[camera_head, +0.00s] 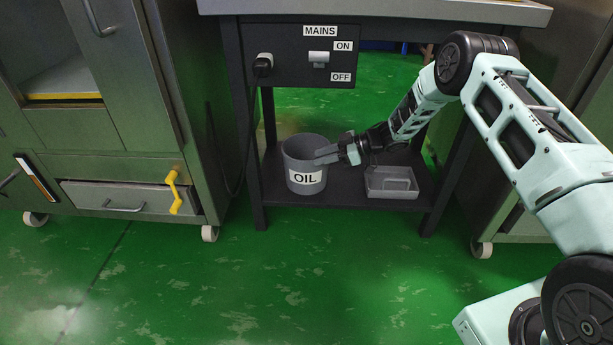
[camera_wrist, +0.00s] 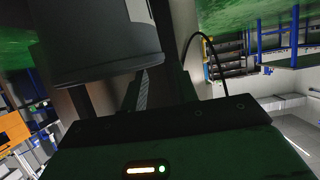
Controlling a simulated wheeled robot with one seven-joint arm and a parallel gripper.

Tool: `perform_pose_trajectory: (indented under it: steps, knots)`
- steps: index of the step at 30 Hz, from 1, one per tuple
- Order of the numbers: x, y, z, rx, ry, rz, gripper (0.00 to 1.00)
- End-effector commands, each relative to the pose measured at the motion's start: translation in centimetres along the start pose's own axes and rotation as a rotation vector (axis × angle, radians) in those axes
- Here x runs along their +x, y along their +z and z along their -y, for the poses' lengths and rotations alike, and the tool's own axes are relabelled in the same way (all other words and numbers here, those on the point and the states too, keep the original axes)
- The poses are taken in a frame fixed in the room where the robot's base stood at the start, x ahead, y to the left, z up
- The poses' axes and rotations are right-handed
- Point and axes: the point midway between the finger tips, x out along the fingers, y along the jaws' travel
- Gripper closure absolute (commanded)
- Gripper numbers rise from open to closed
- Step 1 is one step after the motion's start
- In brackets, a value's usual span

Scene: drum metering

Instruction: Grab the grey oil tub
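The grey oil tub (camera_head: 305,181), an open round bucket with a white OIL label, stands upright on the low shelf under the bench. My gripper (camera_head: 326,154) reaches in from the right, with its fingers at the tub's right rim. In the wrist view the tub (camera_wrist: 95,45) appears inverted at upper left, close to the fingers. The fingers of my gripper (camera_wrist: 163,85) look spread, with a gap between them. One finger seems to pass behind the tub's rim; its contact with the wall is hidden.
A grey rectangular tray (camera_head: 391,190) sits on the dark shelf (camera_head: 340,198) right of the tub. Bench legs flank the shelf. A MAINS switch panel (camera_head: 303,58) hangs above. A metal cabinet (camera_head: 110,130) stands at left. The green floor in front is clear.

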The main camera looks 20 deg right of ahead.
Motion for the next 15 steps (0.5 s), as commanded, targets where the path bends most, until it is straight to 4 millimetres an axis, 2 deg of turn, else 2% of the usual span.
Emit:
perform_pose_trajectory:
  steps: [1, 6, 14, 15]
  knots:
    - [1.2, 0.4, 0.1, -0.001, -0.002, -0.001, 0.71]
    - [3.5, 0.3, 0.0, -0.001, 0.000, -0.001, 0.71]
    - [3.7, 0.0, 0.0, 0.000, 0.000, 0.000, 0.71]
    - [3.7, 0.0, 0.0, 0.000, 0.000, 0.000, 0.82]
